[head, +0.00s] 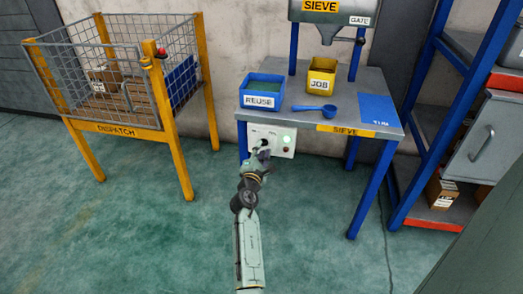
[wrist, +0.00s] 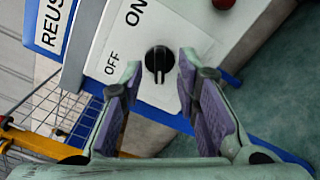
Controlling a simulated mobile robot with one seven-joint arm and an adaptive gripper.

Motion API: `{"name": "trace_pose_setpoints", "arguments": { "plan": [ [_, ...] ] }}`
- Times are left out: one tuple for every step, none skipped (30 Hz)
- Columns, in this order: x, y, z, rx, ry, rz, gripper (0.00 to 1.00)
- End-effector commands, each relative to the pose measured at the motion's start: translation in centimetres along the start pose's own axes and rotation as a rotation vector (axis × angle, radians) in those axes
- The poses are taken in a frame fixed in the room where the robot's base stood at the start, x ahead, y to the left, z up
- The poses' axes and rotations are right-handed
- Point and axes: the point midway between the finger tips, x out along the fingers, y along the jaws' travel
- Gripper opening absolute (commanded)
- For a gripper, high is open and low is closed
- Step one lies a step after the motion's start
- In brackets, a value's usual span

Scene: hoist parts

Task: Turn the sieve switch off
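The sieve switch is a black rotary knob (wrist: 159,60) on a white panel (wrist: 92,48) marked ON and OFF. Its raised grip runs roughly up and down in the wrist view; I cannot tell for sure which mark it points to. In the head view the panel (head: 284,148) hangs under the front edge of the sieve table, and my gripper partly hides it. My gripper (wrist: 161,66) is open, with one finger to each side of the knob and visible gaps between. It also shows in the head view (head: 261,156) in front of the panel.
The sieve table (head: 350,112) carries a blue REUSE bin (head: 262,100), a yellow JOB bin (head: 321,84), and a blue scoop (head: 316,109). A yellow DISPATCH cage (head: 118,128) stands left, a blue rack (head: 426,130) right. The green floor (head: 130,235) in front is clear.

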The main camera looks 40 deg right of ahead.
Motion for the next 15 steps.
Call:
{"name": "trace_pose_setpoints", "arguments": {
  "plan": [
    [0.53,-0.02,-0.05,-0.001,0.000,0.000,0.29],
    [0.76,0.02,-0.03,0.000,0.000,0.001,0.29],
    [0.99,0.00,-0.04,0.001,0.000,0.000,0.29],
    [1.11,-0.01,-0.05,0.001,0.001,0.000,0.29],
    [1.20,-0.01,-0.05,0.001,0.001,0.000,0.29],
    [1.28,0.00,-0.04,0.002,0.001,0.000,0.29],
    [1.31,0.01,-0.04,0.002,0.001,0.000,0.29],
    [1.33,0.02,-0.04,0.002,0.001,0.000,0.29],
    [1.34,0.02,-0.03,0.002,0.001,0.000,0.29],
    [1.33,0.03,-0.03,0.002,0.001,0.000,0.29],
    [1.32,0.03,-0.03,0.002,0.001,0.000,0.29],
    [1.32,0.03,-0.03,0.002,0.001,0.000,0.29],
    [1.32,0.03,-0.03,0.002,0.001,0.000,0.29],
    [1.32,0.03,-0.03,0.002,0.001,0.000,0.28],
    [1.31,0.03,-0.03,0.002,0.001,0.000,0.25]
  ]
}}
